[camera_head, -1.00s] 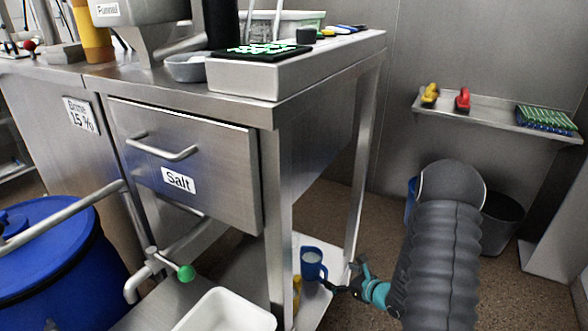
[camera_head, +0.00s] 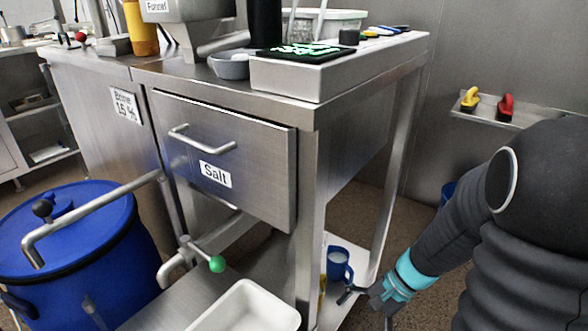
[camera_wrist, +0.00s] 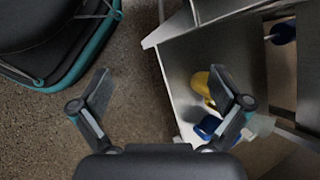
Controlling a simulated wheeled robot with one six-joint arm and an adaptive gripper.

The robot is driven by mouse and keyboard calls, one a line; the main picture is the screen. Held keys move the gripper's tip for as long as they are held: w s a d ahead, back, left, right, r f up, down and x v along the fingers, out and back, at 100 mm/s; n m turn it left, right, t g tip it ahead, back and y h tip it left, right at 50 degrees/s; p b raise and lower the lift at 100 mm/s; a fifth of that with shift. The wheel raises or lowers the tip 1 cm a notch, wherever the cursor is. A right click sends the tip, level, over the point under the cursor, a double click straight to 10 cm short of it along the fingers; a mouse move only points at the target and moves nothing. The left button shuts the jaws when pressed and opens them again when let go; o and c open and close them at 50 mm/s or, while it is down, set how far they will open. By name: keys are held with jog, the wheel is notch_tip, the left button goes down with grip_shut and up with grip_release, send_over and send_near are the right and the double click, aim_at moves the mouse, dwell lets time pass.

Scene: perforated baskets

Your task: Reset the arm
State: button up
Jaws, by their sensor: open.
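My arm reaches in from the lower right of the head view, with my gripper (camera_head: 352,292) low beside the steel table's lower shelf (camera_head: 331,312). A blue jug (camera_head: 338,266) with pale contents stands on that shelf, just left of and behind the fingers. In the wrist view my gripper (camera_wrist: 162,90) has its two fingers spread wide with nothing held between them. A yellow object (camera_wrist: 203,88) and a blue object (camera_wrist: 208,126) lie near the right finger, partly hidden by it.
The steel table with its shut Salt drawer (camera_head: 217,158) stands left of my arm. A blue barrel (camera_head: 80,240) and a white tub (camera_head: 250,312) are at lower left. A wall shelf (camera_head: 480,117) holds yellow and red items. Speckled floor (camera_wrist: 135,115) lies open between the fingers.

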jog(key=s+d+r+n+t+h, duration=0.1)
jog(key=s+r+n+t+h, duration=0.2)
jog(key=r, duration=0.7)
jog(key=s+d+r+n+t+h+p, duration=0.1)
jog(key=s+r+n+t+h, duration=0.2)
jog(key=r, duration=0.8)
jog(key=s+n, duration=0.2)
jog(key=n, duration=0.1)
jog(key=shift+r+t+h+p, duration=0.3)
jog(key=shift+t, duration=0.1)
